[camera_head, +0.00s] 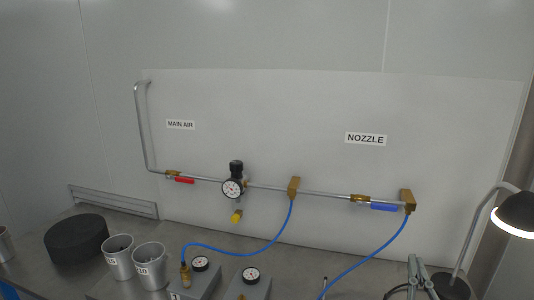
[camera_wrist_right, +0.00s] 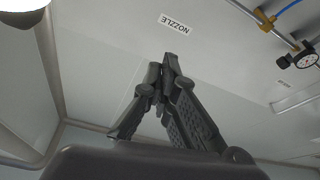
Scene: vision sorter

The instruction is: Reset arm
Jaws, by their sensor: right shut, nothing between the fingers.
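My right gripper (camera_head: 416,262) shows at the lower right of the head view, near the lamp, with its fingers pointing up. In the right wrist view the fingers of this gripper (camera_wrist_right: 163,72) are closed together at the tips, with nothing between them. Behind them is the pale wall panel with the NOZZLE label (camera_wrist_right: 174,24). My left gripper is not in view.
A desk lamp (camera_head: 516,214) stands close to the right gripper. A pipe with a gauge (camera_head: 233,189), a red valve handle (camera_head: 180,180) and a blue valve handle (camera_head: 384,207) runs along the wall. Metal cups (camera_head: 150,268) and a black round block (camera_head: 76,239) stand left.

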